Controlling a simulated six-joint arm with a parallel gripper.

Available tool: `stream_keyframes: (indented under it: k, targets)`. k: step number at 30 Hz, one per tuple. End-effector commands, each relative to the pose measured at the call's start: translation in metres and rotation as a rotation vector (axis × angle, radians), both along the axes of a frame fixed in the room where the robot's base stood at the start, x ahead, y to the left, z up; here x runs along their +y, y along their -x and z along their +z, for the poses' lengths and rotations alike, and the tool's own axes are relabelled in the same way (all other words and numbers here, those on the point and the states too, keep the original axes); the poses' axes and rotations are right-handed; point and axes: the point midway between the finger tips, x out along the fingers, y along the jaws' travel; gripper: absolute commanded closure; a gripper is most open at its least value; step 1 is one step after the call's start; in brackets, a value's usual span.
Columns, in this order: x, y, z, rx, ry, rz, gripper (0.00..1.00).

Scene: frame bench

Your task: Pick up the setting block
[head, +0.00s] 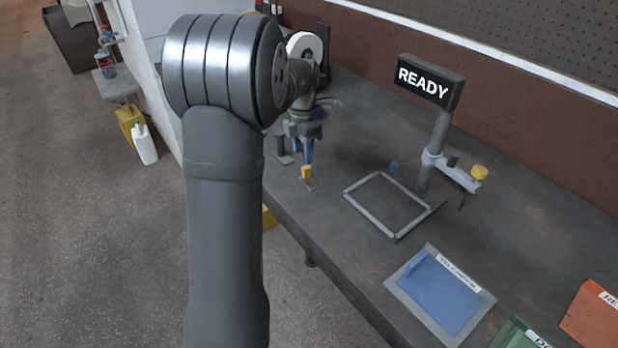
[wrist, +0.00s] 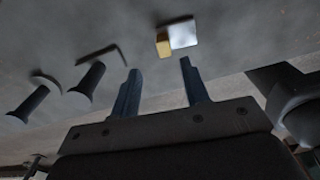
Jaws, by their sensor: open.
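A small yellow block (head: 306,172), which I take to be the setting block, stands near the bench's front left edge. The wrist view shows the yellow block (wrist: 163,45) against a bright, pale square face (wrist: 183,34), just beyond the fingertips. My gripper (head: 304,157) is above and close to the block in the head view. In the wrist view my gripper (wrist: 159,67) is open, with nothing between its blue fingers. Whether a fingertip touches the block cannot be told.
Dark posts (wrist: 88,80) stand left of my fingers, with a thin bent rod (wrist: 105,52) nearby. A pale square frame (head: 393,233) lies on the bench (head: 350,270). A small blue block (head: 394,168) is behind it. A blue tray (head: 403,287) and a READY sign (head: 428,82) are to the right.

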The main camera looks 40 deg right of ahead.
Motion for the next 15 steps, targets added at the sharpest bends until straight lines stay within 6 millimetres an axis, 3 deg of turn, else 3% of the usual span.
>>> stream_keyframes:
  k: [7, 15]
  targets:
    - [0.0, 0.002, -0.018, 0.001, -0.001, -0.001, 0.58]
    - [0.001, 0.008, -0.056, 0.002, -0.002, 0.0, 0.58]
